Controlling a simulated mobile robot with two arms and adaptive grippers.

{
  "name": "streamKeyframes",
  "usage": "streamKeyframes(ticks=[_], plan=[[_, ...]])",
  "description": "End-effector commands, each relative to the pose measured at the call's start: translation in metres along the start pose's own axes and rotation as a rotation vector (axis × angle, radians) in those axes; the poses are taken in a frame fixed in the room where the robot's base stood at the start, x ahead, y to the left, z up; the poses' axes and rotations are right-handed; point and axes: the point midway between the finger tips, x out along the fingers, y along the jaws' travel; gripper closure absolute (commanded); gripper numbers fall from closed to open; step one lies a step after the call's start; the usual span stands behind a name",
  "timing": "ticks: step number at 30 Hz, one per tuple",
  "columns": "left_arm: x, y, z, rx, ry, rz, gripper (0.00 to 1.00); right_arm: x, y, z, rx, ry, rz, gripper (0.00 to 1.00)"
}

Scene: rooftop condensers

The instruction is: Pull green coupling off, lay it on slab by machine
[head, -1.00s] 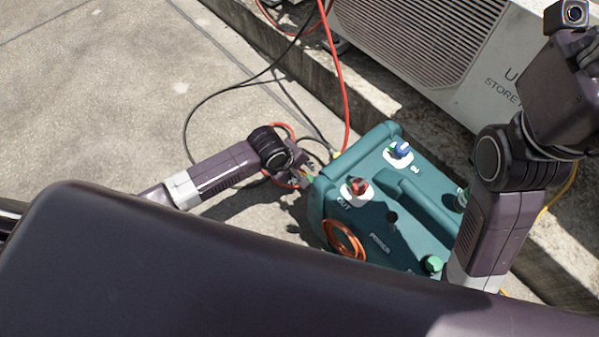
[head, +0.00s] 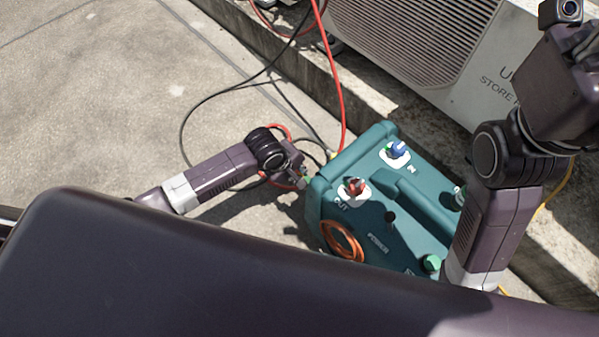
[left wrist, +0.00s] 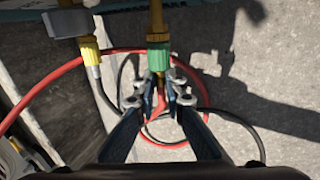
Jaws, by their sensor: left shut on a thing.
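The teal machine (head: 405,235) stands on the concrete with a red OUT knob and a blue IN knob on top. In the left wrist view the green coupling (left wrist: 158,57) sits below a brass fitting (left wrist: 156,18), in line with it and touching it. A red hose (left wrist: 160,100) comes out of its lower end. My left gripper (head: 301,177) is beside the machine's left end; in the left wrist view its fingertips (left wrist: 158,76) are closed around the coupling's lower end. My right gripper is at the upper right edge of the head view, its fingers not clearly seen.
A yellow coupling (left wrist: 90,52) with a dark hose is left of the green one. Red and black hoses loop on the concrete. The condenser (head: 430,50) stands on a concrete slab (head: 380,100) behind the machine. Open concrete (head: 90,100) lies to the left.

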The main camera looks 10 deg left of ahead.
Motion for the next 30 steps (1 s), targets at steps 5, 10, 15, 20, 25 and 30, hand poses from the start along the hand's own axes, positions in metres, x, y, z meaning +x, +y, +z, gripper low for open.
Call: streamKeyframes(ticks=[5, 10, 15, 20, 25, 30], plan=[[0.000, -0.001, 0.001, 0.001, -0.002, -0.003, 1.00, 0.000, 0.000, 0.000, 0.000, 0.000, 0.000, 0.62], [0.000, -0.001, 0.000, 0.001, -0.003, -0.003, 1.00, 0.001, 0.000, 0.000, 0.000, 0.001, 0.001, 0.62], [0.000, -0.001, -0.004, 0.000, -0.001, -0.004, 1.00, -0.001, 0.001, 0.002, 0.001, -0.009, 0.005, 0.62], [0.000, -0.002, -0.008, -0.001, 0.002, -0.005, 1.00, -0.002, 0.002, 0.002, 0.002, -0.013, 0.008, 0.62], [0.000, -0.001, -0.008, 0.000, 0.002, -0.003, 1.00, -0.003, 0.002, 0.002, 0.002, -0.012, 0.009, 0.62], [0.000, 0.000, -0.011, 0.000, 0.000, -0.002, 1.00, -0.002, 0.002, 0.003, 0.002, -0.013, 0.008, 0.62]])
